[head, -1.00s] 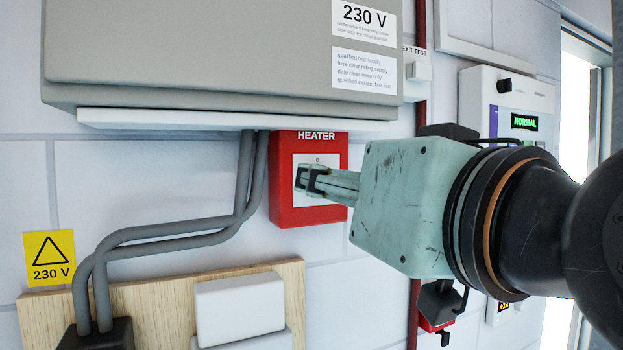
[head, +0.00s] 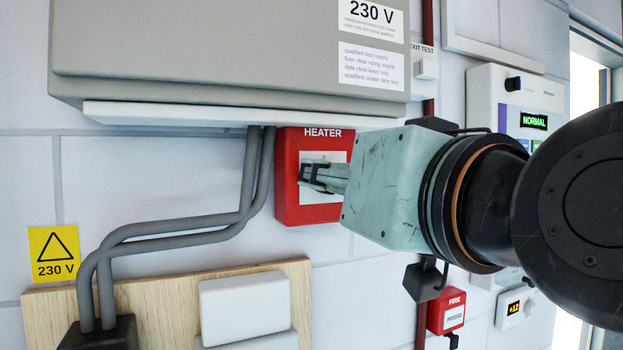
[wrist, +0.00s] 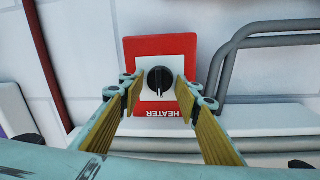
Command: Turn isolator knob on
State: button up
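The heater isolator (head: 287,188) is a red wall box with a white plate, left of centre in the head view. In the wrist view the box (wrist: 185,47) appears upside down, with its round black knob (wrist: 159,80) on the white plate. A white mark on the knob runs along its length in the wrist view. My gripper (wrist: 155,97) is open, its two yellow-padded fingers on either side of the knob with gaps showing. In the head view my gripper (head: 312,177) points left at the plate and hides the knob. I cannot tell whether the fingertips touch the plate.
A grey 230 V cabinet (head: 215,60) overhangs the isolator, with grey conduits (head: 245,190) running down to its left. A wooden board (head: 160,300) with a white box (head: 244,303) sits below. A red fire call point (head: 446,312) and a NORMAL panel (head: 485,95) are at right.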

jog(key=c, duration=0.6)
jog(key=shift+o, duration=0.2)
jog(key=shift+f+m+b, duration=0.1)
jog(key=shift+m+b, duration=0.3)
jog(key=shift+b, duration=0.05)
jog(key=shift+d+m+g+y+b, duration=0.15)
jog(key=shift+m+g+y+b, duration=0.2)
jog(key=shift+m+b, duration=3.55)
jog(key=shift+d+m+g+y+b, duration=0.15)
jog(key=shift+m+g+y+b, duration=0.15)
jog(key=shift+m+b, duration=3.6)
jog(key=o, duration=0.9)
